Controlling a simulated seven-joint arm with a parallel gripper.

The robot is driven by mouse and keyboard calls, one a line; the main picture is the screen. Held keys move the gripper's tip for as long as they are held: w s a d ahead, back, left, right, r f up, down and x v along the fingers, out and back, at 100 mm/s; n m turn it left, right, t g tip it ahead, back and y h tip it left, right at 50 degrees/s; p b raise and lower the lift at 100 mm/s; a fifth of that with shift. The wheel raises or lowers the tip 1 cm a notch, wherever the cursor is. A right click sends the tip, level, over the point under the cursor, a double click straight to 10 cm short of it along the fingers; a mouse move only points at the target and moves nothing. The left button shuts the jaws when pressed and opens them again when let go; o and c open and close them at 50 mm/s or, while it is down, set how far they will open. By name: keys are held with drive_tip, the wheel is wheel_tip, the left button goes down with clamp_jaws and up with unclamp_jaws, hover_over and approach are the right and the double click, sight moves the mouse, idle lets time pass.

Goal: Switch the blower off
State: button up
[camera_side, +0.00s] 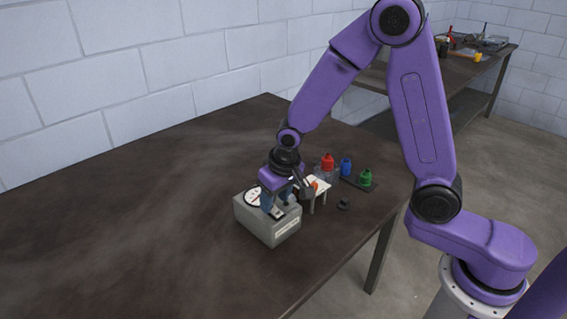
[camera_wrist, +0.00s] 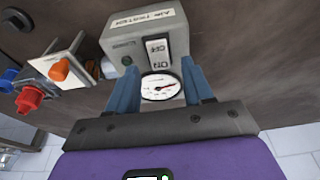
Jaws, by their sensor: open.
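The blower is a grey box (camera_side: 268,222) on the dark table, also large in the wrist view (camera_wrist: 179,38). A dark round knob (camera_wrist: 126,60) sits beside the switch. Which way the rocker is tipped I cannot tell. My gripper (camera_wrist: 159,70) is open and empty, its blue fingers either side of the gauge, pointing at the switch. In the side view my gripper (camera_side: 278,200) is directly over the box; contact is unclear.
A small white stand (camera_side: 318,186) with an orange piece is right beside the box. Red (camera_side: 327,162), blue (camera_side: 346,167) and green (camera_side: 366,178) capped containers stand behind it. A small black ring (camera_side: 343,204) lies nearby. The table's left side is clear.

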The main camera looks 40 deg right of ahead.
drive_tip(key=v, duration=1.5)
drive_tip(key=shift+r, duration=0.25)
drive_tip(key=shift+s, duration=0.15)
drive_tip(key=s+d+f+n+g, duration=0.1)
drive_tip(key=s+n, duration=0.3)
drive_tip(key=s, duration=0.4)
drive_tip(key=s+d+f+n, duration=0.2)
drive_tip(key=s+d+n, duration=0.1)
drive_tip(key=s, duration=0.5)
drive_tip(key=s+d+f+n+g, duration=0.1)
drive_tip(key=s+d+f+n, duration=0.1)
drive_tip(key=s+n, duration=0.3)
drive_tip(key=s, duration=0.3)
drive_tip(key=shift+f+n+g, duration=0.3)
